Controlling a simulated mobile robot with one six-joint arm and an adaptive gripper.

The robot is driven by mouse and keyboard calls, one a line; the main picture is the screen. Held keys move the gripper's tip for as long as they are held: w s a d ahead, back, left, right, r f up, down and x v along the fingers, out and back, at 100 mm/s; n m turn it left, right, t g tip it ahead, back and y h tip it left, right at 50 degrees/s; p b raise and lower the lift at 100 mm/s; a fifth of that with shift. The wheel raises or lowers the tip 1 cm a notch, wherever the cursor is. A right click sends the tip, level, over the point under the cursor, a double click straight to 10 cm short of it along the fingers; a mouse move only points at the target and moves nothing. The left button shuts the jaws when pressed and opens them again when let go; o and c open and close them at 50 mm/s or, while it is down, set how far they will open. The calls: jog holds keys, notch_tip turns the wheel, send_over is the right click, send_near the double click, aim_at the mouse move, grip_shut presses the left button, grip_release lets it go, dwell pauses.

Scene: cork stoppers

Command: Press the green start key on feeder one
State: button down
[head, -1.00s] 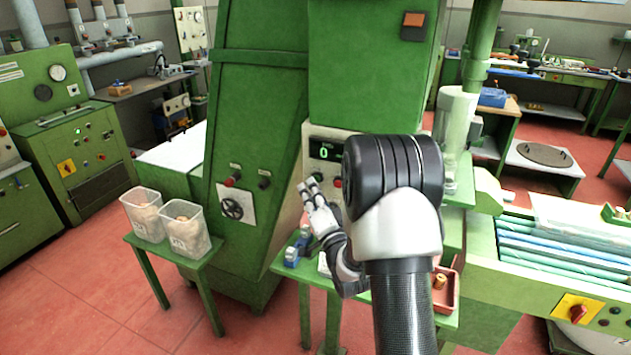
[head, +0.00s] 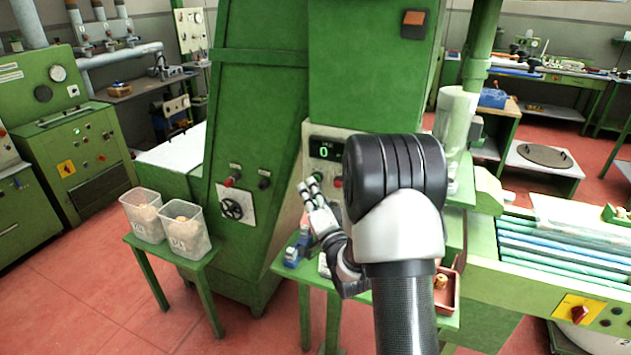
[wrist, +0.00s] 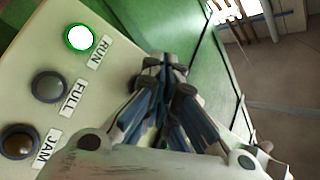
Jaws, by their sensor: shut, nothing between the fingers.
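The feeder's pale control panel (head: 330,142) carries a dark display with a green 0 (head: 323,153). A red button (head: 338,182) shows on it beside my arm. My gripper (head: 308,187) is shut and empty, its fingertips close to the panel front. A green tint shows at the fingertips. The green start key cannot be made out; the gripper likely covers its area. In the wrist view the shut fingers (wrist: 167,65) are beside a panel with a lit RUN lamp (wrist: 79,38), a dark FULL lamp (wrist: 48,86) and a brownish JAM lamp (wrist: 19,140). Contact cannot be told.
A handwheel (head: 232,207) and a red knob (head: 232,180) are on the sloped green housing to the left. Two clear bins (head: 185,228) stand on a small green table. A red tray (head: 447,288) and a blue object (head: 296,252) lie on the bench below my arm.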

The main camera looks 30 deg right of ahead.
jog(key=shift+s+a, duration=0.3)
jog(key=shift+a, duration=0.1)
jog(key=s+a+b, duration=0.1)
jog(key=a, duration=0.1)
jog(key=s+a+b, duration=0.1)
jog(key=s+a, duration=0.1)
dwell(0.5)
dwell(0.6)
jog(key=s+a+r+n+g+y, duration=0.1)
jog(key=s+a+r+n+g, duration=0.1)
jog(key=s+a+n+g, duration=0.55)
jog(key=s+a+f+n+g+y, duration=0.1)
jog(key=s+a+n+g, duration=0.1)
jog(key=s, duration=1)
jog(key=s+a+f+n+g, duration=0.1)
jog(key=s+a+n+g, duration=0.2)
jog(key=s, duration=1)
jog(key=a+g, duration=0.2)
jog(key=g, duration=0.1)
jog(key=shift+n+y, duration=0.35)
jog(key=shift+y, duration=0.05)
